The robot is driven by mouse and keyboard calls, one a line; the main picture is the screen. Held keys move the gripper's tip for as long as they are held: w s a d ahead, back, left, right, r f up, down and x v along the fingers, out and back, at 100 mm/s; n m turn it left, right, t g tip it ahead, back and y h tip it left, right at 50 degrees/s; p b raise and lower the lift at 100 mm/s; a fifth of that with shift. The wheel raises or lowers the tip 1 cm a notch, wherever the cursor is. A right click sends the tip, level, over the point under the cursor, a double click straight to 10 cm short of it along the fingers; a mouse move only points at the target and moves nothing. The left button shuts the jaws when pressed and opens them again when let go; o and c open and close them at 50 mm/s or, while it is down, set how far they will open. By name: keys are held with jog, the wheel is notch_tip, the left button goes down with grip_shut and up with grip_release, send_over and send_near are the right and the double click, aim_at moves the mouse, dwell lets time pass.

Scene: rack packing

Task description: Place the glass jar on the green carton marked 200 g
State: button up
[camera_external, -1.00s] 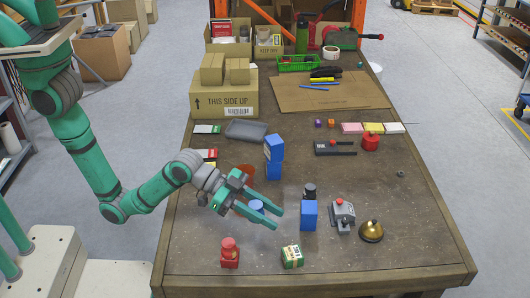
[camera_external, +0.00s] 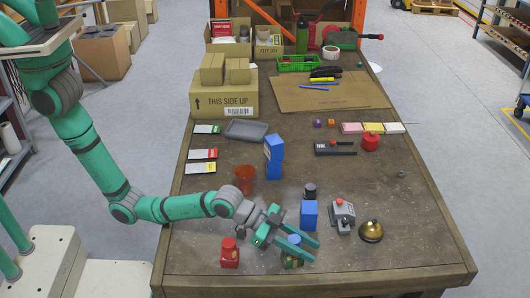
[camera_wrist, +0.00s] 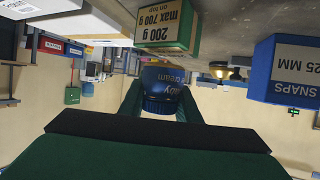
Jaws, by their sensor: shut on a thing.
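My gripper (camera_external: 297,246) is shut on a small jar with a blue lid (camera_external: 294,239). In the wrist view the jar (camera_wrist: 162,84) shows dark blue with partly readable lettering and sits between my fingers. The green carton (camera_external: 290,263) stands near the table's front edge, partly hidden by my gripper and the jar. In the wrist view, which looks upside down, the carton (camera_wrist: 167,25) reads "200 g max 700 g on top". The jar appears over or just beside the carton; I cannot tell whether they touch.
A grey device (camera_external: 342,216) and a brass bell (camera_external: 371,232) are to the right. The front right table is clear.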

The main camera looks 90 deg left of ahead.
jog(key=shift+f, duration=0.55)
jog(key=shift+f, duration=0.1)
jog(key=o, duration=1.1)
jog(key=v, duration=1.2)
